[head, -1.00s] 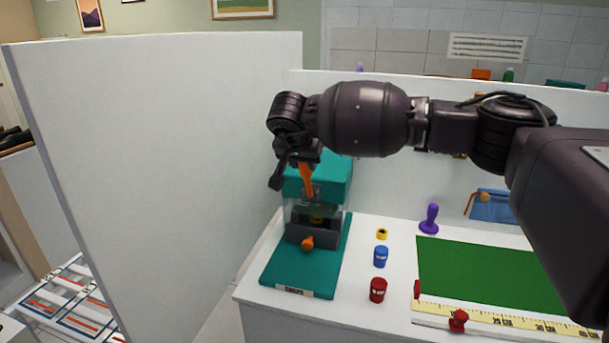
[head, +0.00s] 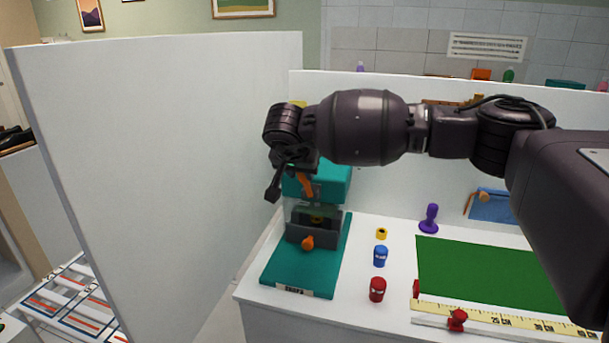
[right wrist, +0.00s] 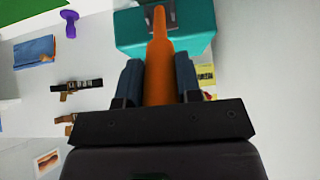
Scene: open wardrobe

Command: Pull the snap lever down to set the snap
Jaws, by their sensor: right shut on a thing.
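The snap press (head: 322,184) is a teal machine on a teal base plate with a label at its front edge. Its orange snap lever (head: 306,186) shows below my right gripper (head: 292,168) at the upper front of the press. In the right wrist view the orange lever (right wrist: 159,75) runs between the two fingers of my right gripper (right wrist: 160,80), which is shut on it. The teal press head (right wrist: 190,35) lies beyond. A small orange knob (head: 308,242) sits low on the press front by a dark grey block. My left gripper is not in view.
On the white table right of the press stand a yellow piece (head: 382,233), a blue piece (head: 380,256), a red piece (head: 377,289) and a purple stamp (head: 429,218). A green mat (head: 485,270) and ruler lie farther right. A white panel (head: 170,170) rises at left.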

